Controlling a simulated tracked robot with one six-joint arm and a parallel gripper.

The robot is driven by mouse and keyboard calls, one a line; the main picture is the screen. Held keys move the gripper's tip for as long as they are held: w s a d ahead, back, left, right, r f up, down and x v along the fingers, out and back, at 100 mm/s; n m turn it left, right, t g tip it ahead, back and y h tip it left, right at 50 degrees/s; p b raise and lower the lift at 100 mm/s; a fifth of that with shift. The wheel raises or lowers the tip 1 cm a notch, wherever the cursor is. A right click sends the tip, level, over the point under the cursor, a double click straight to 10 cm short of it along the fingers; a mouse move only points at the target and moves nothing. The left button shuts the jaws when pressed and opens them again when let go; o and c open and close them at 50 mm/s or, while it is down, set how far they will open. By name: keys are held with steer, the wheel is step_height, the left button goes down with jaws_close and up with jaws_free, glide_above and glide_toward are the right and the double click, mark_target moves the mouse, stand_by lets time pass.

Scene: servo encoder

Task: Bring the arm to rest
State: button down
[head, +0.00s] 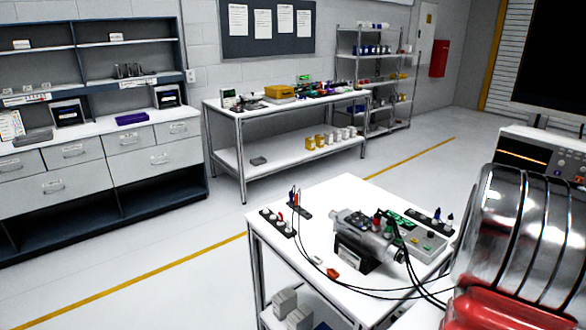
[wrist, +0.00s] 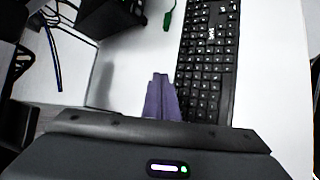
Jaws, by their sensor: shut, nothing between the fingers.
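My gripper (wrist: 160,80) shows in the wrist view, its two purple-grey fingers pressed together with nothing between them. It points over a white surface (wrist: 140,60), just left of a black keyboard (wrist: 208,60). I cannot tell whether the fingertips touch the surface. The gripper is not visible in the head view. A large silver and red rounded part fills the lower right there.
In the head view, a white table (head: 350,195) holds a grey servo unit (head: 365,235) with cables. A workbench (head: 225,105) and shelves stand behind. The floor (head: 160,245) at left is clear. The wrist view shows a black box (wrist: 110,18) and dark cables (wrist: 52,45).

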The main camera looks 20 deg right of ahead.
steer(key=a+f+m, duration=0.1)
steer(key=a+f+y, duration=0.1)
steer(key=shift+s+a+m, duration=0.15)
steer(key=shift+a+m, duration=0.2)
steer(key=shift+m, duration=0.05)
steer(key=a, duration=0.1)
steer(key=a+m, duration=0.1)
steer(key=a+y, duration=0.1)
steer(key=shift+w+a+f+m+t, duration=0.3)
steer(key=shift+w+a+f+t, duration=0.05)
steer(key=shift+a+t, duration=0.05)
steer(key=w+a+r+m+t+y, duration=0.1)
steer(key=w+a+r+t, duration=0.1)
steer(key=w+a, duration=0.45)
steer(key=w+a+r+t, duration=0.2)
steer(key=w+a, duration=0.1)
steer(key=a, duration=0.6)
steer(key=w+a+r+m+t+y, duration=0.1)
steer(key=w+a, duration=0.3)
steer(key=a, duration=0.4)
steer(key=w+a+r+n+t+y, duration=0.1)
steer(key=a+r+n+t, duration=0.1)
steer(key=a, duration=0.9)
steer(key=w+a+r+n+t+y, duration=0.1)
steer(key=a+r+t, duration=0.3)
steer(key=a, duration=0.8)
step_height(320, 180, up, 2)
steer(key=shift+w+a+r+n+y, duration=0.25)
steer(key=shift+w+n+y, duration=0.15)
steer(key=shift+n, duration=0.5)
